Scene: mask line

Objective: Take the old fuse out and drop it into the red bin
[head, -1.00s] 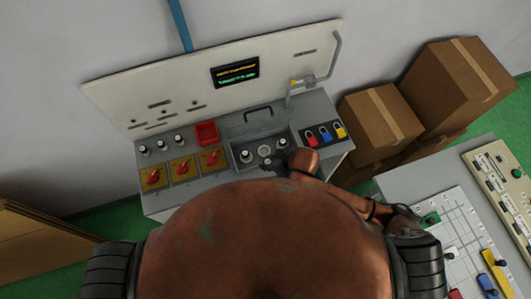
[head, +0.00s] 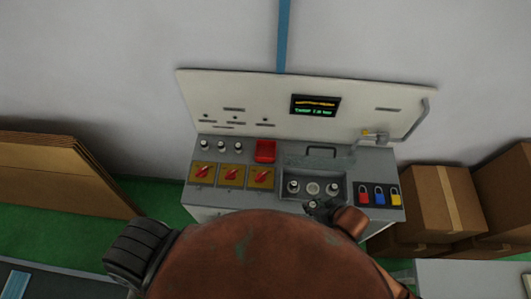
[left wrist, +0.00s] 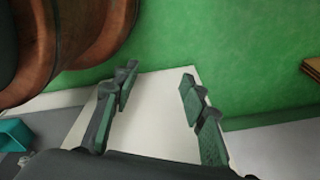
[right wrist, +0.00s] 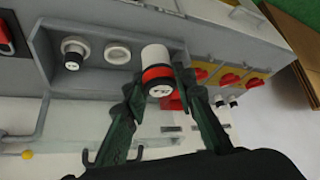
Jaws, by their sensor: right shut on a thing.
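My right gripper (right wrist: 160,100) is shut on a white fuse with a red band and dark end (right wrist: 158,72). In the head view, this gripper (head: 316,207) is at the front edge of the fuse compartment (head: 313,173), and the held fuse is hard to make out. A round white socket (right wrist: 117,52) in the middle of the compartment looks empty. Another black-capped fuse (right wrist: 73,52) stands beside it. The red bin (head: 265,151) sits on the console, left of the compartment; it is partly hidden behind the fingers in the right wrist view. My left gripper (left wrist: 158,82) is open and empty.
Red rotary switches (head: 232,175) lie left of the compartment; coloured padlocks (head: 379,195) lie right. A handle (head: 322,148) stands behind the compartment. A bent pipe (head: 412,130) rises at the right. Cardboard boxes (head: 446,200) stand right of the console.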

